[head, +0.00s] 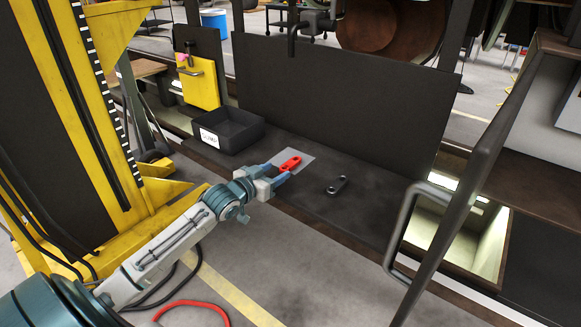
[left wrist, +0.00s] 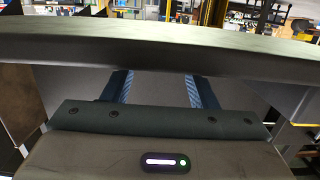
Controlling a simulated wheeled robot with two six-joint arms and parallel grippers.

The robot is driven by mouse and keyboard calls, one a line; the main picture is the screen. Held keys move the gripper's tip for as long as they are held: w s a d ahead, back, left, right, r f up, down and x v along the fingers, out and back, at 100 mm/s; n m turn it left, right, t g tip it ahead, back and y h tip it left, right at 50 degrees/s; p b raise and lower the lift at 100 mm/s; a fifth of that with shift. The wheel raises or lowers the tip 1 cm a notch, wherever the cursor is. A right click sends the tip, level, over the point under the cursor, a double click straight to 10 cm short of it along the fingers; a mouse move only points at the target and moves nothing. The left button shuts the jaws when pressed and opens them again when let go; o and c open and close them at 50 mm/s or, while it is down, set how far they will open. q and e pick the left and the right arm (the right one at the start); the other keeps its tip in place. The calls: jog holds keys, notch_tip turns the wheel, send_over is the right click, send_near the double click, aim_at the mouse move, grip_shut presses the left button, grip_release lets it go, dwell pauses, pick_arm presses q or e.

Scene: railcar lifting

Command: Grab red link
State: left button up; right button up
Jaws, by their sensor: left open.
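The red link (head: 291,163) lies on a light grey plate (head: 306,162) on the dark bench in the head view. My left gripper (head: 278,170) is just in front of the red link at its near left side, with the blue fingers apart. I cannot tell whether a finger touches the link. In the left wrist view the gripper (left wrist: 158,85) shows its two fingers spread with nothing visible between them. The red link does not show in that view. My right gripper is not in view.
A dark link (head: 337,185) lies to the right on the bench (head: 345,208). A black labelled tray (head: 245,140) stands at the back left. A tall dark panel (head: 345,100) rises behind. A dark handrail (head: 440,235) and an opening are at the right.

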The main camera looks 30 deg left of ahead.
aim_at(289, 164)
pick_arm(q)
jog(key=shift+w, duration=0.4)
jog(key=shift+w+d, duration=0.1)
jog(key=shift+w, duration=0.55)
jog(key=w, duration=0.1)
jog(key=w+p, duration=0.1)
jog(key=w, duration=0.1)
jog(key=shift+w+d+f, duration=0.25)
jog(key=shift+f, duration=0.05)
jog(key=shift+w+f, duration=0.1)
jog(key=shift+w, duration=0.2)
jog(key=c, duration=1.1)
grip_shut()
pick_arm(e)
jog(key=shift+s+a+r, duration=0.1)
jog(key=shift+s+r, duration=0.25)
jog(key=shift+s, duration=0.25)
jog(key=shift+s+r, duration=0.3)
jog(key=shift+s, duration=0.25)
